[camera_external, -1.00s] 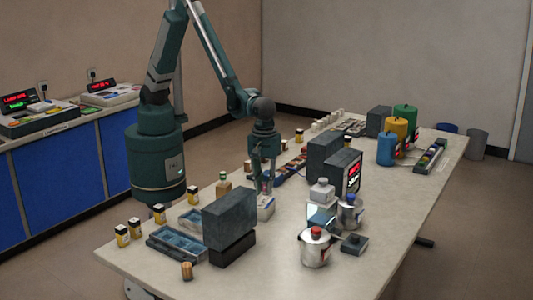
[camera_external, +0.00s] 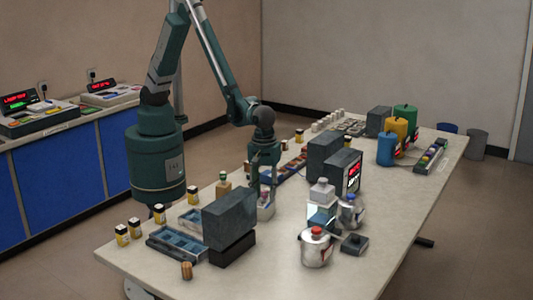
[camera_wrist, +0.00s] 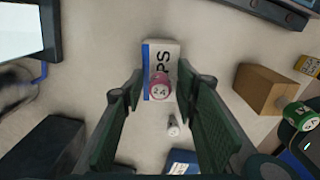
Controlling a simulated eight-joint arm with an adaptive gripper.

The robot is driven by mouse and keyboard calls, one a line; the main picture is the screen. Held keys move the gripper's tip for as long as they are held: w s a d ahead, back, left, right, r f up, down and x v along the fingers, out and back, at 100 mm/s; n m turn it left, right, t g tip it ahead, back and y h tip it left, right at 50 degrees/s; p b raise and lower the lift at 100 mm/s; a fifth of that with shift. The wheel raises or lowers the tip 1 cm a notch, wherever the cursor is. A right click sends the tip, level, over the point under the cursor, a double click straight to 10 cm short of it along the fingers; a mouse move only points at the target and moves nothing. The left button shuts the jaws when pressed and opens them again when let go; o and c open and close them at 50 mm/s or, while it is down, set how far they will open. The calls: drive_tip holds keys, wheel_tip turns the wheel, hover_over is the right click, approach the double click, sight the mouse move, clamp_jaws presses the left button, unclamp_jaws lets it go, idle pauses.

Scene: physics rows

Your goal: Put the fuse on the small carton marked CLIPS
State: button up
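The small white carton (camera_wrist: 168,56) with a blue edge stripe lies below my gripper in the wrist view; the letters "PS" show. It is also in the external view (camera_external: 266,212), partly hidden by my fingers. A short pink cylinder (camera_wrist: 160,86), which looks like the fuse, is over the carton's near part, between my fingertips. It also shows in the external view (camera_external: 265,197). My gripper (camera_wrist: 160,72) has its fingers apart, with narrow gaps seen on both sides of the cylinder. The cylinder appears to rest on the carton, but its underside is hidden.
A small white piece (camera_wrist: 173,127) lies near the carton. A brown box (camera_wrist: 262,89) is to the right in the wrist view. In the external view, a dark block (camera_external: 229,213) stands in front, with a blue tray (camera_external: 178,243) and metal pots (camera_external: 316,248) nearby.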

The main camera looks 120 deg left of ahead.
sight(264, 190)
drive_tip(key=shift+r, duration=0.15)
wheel_tip(264, 190, up, 12)
drive_tip(key=shift+p, duration=0.45)
idle(0.6)
drive_tip(key=shift+r, duration=0.1)
idle(0.5)
drive_tip(key=s+a+r+m+t, duration=0.2)
drive_tip(key=s+a+r+m, duration=0.25)
drive_tip(key=s+r, duration=0.3)
drive_tip(key=s+a+r+m+t, duration=0.1)
drive_tip(key=s+a+r+m, duration=0.2)
drive_tip(key=s+r+m, duration=0.4)
drive_tip(key=s+a+r+m+t, duration=0.2)
drive_tip(key=s+a+m, duration=0.1)
drive_tip(key=s, duration=0.5)
drive_tip(key=s+a+r+m+t, duration=0.2)
drive_tip(key=s+a+m, duration=0.1)
drive_tip(key=s+m, duration=0.3)
drive_tip(key=shift+s+a, duration=0.25)
drive_tip(key=shift+s, duration=1.1)
